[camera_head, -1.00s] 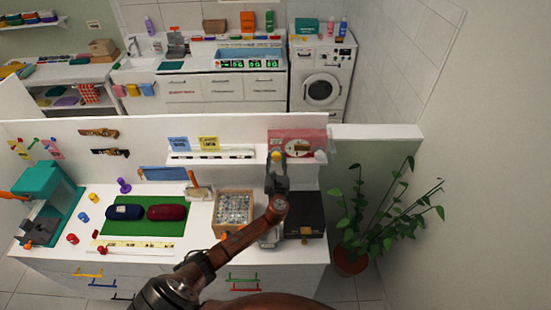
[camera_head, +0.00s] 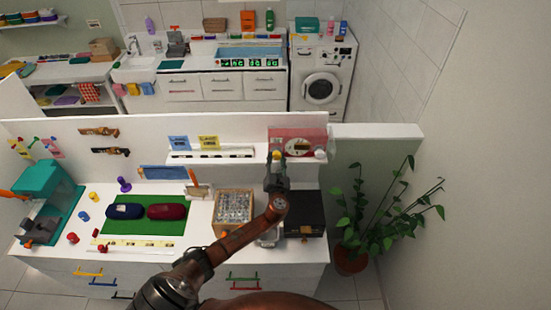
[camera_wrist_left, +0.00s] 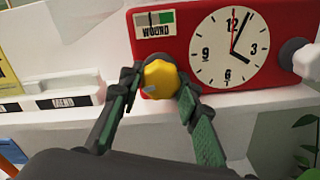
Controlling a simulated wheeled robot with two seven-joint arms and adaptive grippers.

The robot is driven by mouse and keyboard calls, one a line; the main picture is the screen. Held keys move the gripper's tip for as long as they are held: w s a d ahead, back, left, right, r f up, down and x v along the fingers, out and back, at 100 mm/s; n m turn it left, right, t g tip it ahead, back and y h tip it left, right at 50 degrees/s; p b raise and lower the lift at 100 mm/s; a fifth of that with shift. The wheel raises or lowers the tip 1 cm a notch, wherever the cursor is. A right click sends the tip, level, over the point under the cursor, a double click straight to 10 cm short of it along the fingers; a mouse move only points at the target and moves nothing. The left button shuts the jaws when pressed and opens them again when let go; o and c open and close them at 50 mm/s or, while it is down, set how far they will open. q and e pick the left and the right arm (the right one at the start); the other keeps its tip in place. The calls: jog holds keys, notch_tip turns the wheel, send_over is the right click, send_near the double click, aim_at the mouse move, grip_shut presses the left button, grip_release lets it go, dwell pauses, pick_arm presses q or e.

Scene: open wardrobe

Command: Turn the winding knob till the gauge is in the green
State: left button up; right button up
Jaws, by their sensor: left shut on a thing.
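The red clock box (camera_head: 300,140) stands on the white shelf, with a round white dial (camera_wrist_left: 235,47). Its gauge (camera_wrist_left: 154,20), above the word WOUND, has a pale left part and a green right part; a thin dark mark shows in the pale part, left of the green. The yellow winding knob (camera_wrist_left: 160,79) is at the lower left of the box's front. My left gripper (camera_head: 277,161) is shut on it, one finger on each side, in the left wrist view too (camera_wrist_left: 158,84). My right gripper is not in view.
A white knob (camera_wrist_left: 306,61) sticks out at the box's right. Below the shelf, a crate of small clear pieces (camera_head: 234,207) and a black box (camera_head: 305,212) stand on the worktop. A plant (camera_head: 375,215) stands to the right, past the partition.

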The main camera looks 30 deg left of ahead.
pick_arm(q)
jog(key=o, duration=1.1)
jog(key=shift+s+a+f, duration=0.1)
jog(key=shift+o, duration=0.5)
jog(key=v, duration=1.2)
